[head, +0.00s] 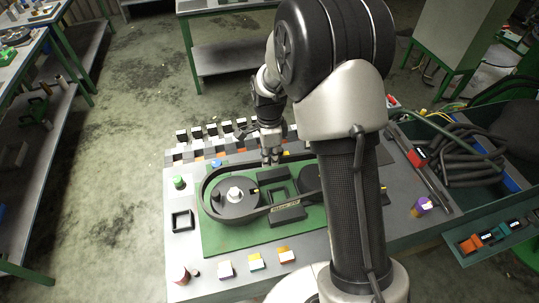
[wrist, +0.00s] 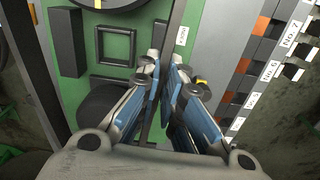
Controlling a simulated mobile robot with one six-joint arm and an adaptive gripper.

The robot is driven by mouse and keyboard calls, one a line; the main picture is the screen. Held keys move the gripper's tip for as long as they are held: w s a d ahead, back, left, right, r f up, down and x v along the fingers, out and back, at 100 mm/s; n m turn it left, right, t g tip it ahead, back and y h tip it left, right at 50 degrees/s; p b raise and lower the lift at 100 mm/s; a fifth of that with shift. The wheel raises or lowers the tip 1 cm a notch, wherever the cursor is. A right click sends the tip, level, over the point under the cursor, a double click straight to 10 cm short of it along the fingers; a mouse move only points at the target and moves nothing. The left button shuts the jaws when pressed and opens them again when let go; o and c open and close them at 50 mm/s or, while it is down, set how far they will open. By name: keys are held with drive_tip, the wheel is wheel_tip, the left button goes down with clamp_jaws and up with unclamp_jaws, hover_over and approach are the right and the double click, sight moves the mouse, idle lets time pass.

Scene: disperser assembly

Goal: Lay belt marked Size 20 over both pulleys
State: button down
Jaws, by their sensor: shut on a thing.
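The black belt (head: 207,183) is a long loop on edge around the left pulley (head: 236,198) on the green board (head: 215,240). Its far strand runs right toward the right pulley (head: 308,178), which my arm partly hides. My gripper (head: 271,160) is at this far strand, between the pulleys. In the wrist view my gripper (wrist: 166,72) is shut on the belt, a thin dark strip between the fingertips. Whether the belt goes around the right pulley is hidden. No size mark is readable on the belt.
A square black frame (head: 281,192) and a dark block (head: 288,211) stand between the pulleys. Numbered slots (wrist: 257,85) line the table's far edge. Small coloured blocks (head: 256,262) sit along the near edge. A bin of black hoses (head: 465,150) is at the right.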

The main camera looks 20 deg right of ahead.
drive_tip(key=shift+f+b, duration=1.4)
drive_tip(key=shift+f, duration=1)
drive_tip(key=c, duration=1.7)
unclamp_jaws()
drive_tip(key=shift+o, duration=0.2)
drive_tip(key=shift+r, duration=0.1)
wheel_tip(320, 180, up, 12)
drive_tip(key=shift+w+f, duration=0.1)
drive_tip(key=shift+w, duration=0.05)
